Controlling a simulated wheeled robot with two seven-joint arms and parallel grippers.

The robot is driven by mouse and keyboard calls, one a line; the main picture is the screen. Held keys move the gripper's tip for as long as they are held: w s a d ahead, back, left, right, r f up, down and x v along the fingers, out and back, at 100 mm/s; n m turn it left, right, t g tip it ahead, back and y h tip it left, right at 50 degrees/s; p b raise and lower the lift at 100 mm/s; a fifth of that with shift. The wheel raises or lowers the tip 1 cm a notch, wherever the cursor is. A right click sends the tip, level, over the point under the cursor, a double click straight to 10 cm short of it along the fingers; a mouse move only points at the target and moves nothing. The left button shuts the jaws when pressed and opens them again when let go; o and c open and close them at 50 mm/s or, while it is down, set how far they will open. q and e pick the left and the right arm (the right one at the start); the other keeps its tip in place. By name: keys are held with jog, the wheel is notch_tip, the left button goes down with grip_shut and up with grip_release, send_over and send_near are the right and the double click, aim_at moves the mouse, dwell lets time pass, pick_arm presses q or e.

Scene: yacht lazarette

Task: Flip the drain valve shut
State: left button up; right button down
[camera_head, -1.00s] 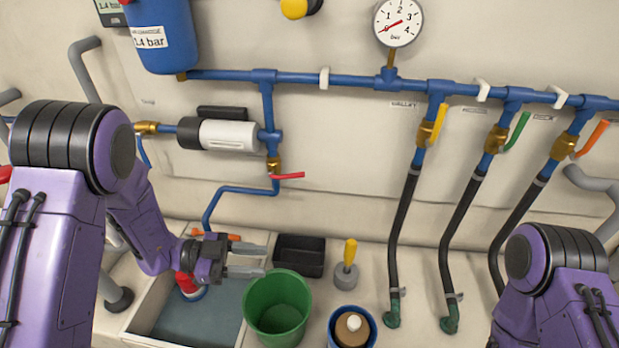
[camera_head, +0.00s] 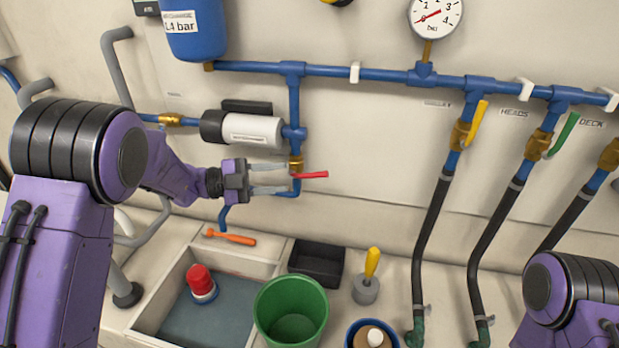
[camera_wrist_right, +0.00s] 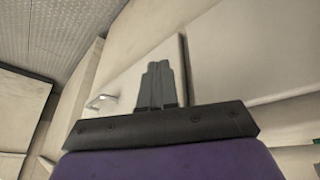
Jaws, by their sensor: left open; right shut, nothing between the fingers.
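The drain valve has a red lever handle (camera_head: 310,175) and a brass body (camera_head: 296,163) on the blue pipe below the white pump. The red lever points to the right, roughly level, across the vertical pipe. My left gripper (camera_head: 284,178) is open, with its two grey fingers reaching right at the brass body, one above the other. The fingertips are close to the lever's left end; I cannot tell whether they touch it. My right gripper (camera_wrist_right: 160,78) is shut and empty in the right wrist view, away from the valve.
A white pump (camera_head: 252,130) is just above my left gripper. Below are a sink well with a red-topped float (camera_head: 202,281), an orange tool (camera_head: 231,237), a black tray (camera_head: 317,263) and a green bucket (camera_head: 291,310). Yellow (camera_head: 477,122) and green (camera_head: 563,134) valve levers are at right.

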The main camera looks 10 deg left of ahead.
aim_at(310, 175)
pick_arm(q)
jog(key=p+x, duration=0.3)
jog(key=x, duration=0.5)
jog(key=shift+d+r, duration=0.15)
jog(key=shift+d, duration=0.1)
jog(key=shift+w+d, duration=0.2)
jog(key=shift+c, duration=0.4)
grip_shut()
jog(key=shift+a, duration=0.1)
